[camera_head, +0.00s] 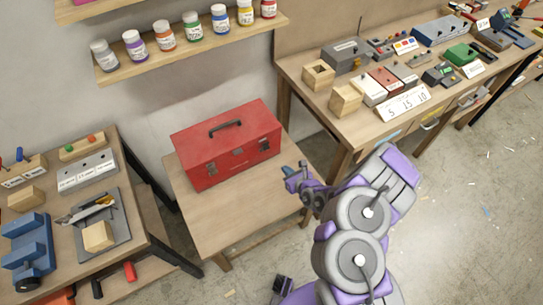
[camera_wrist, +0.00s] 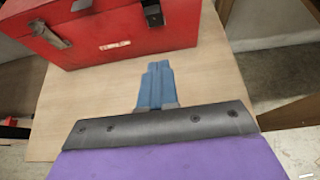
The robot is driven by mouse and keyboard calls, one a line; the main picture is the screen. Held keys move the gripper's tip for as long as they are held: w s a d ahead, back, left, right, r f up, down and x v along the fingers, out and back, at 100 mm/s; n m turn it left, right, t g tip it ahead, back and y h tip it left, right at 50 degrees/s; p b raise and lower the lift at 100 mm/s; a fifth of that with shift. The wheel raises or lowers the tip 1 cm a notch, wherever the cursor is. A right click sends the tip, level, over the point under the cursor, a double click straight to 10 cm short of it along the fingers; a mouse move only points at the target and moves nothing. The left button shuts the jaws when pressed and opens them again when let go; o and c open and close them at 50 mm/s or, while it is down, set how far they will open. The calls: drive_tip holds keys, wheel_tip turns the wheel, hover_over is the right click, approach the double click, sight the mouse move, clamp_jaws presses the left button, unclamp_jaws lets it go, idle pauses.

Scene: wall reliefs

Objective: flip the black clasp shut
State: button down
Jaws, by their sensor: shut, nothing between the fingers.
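A red toolbox (camera_head: 228,145) with a dark top handle (camera_head: 225,126) sits closed on a wooden table. Its front carries two dark clasps, a left one (camera_head: 210,169) and a right one (camera_head: 264,144). In the wrist view the left clasp (camera_wrist: 50,35) looks grey and sticks out at a slant. The right clasp (camera_wrist: 152,13) is cut by the top edge; its position is hard to tell. My gripper (camera_head: 291,172) is shut and empty, right of the box's front. Its blue fingers (camera_wrist: 155,82) point toward the right clasp, apparently apart from it.
The table (camera_head: 225,215) is bare in front of the box. A shelf of paint jars (camera_head: 190,45) hangs above. A left bench (camera_head: 130,225) holds a blue vise and blocks. A right bench (camera_head: 320,110) holds small boxes and devices close to my arm.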

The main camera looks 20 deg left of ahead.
sight(267, 147)
drive_tip(key=w+a+f+b, duration=0.2)
drive_tip(key=w+a+b, duration=0.1)
drive_tip(key=w+a, duration=0.4)
drive_tip(key=shift+a+f, duration=0.35)
drive_tip(key=shift+a, duration=0.45)
drive_tip(key=shift+a+b, duration=0.2)
drive_tip(key=shift+b, duration=0.1)
drive_tip(key=shift+w+a+r+g+h+b, duration=0.45)
drive_tip(key=shift+w+a+r+g+h, duration=0.3)
drive_tip(key=shift+r+g+h, duration=0.15)
drive_tip(key=shift+r, duration=0.1)
drive_tip(key=shift+r, duration=0.15)
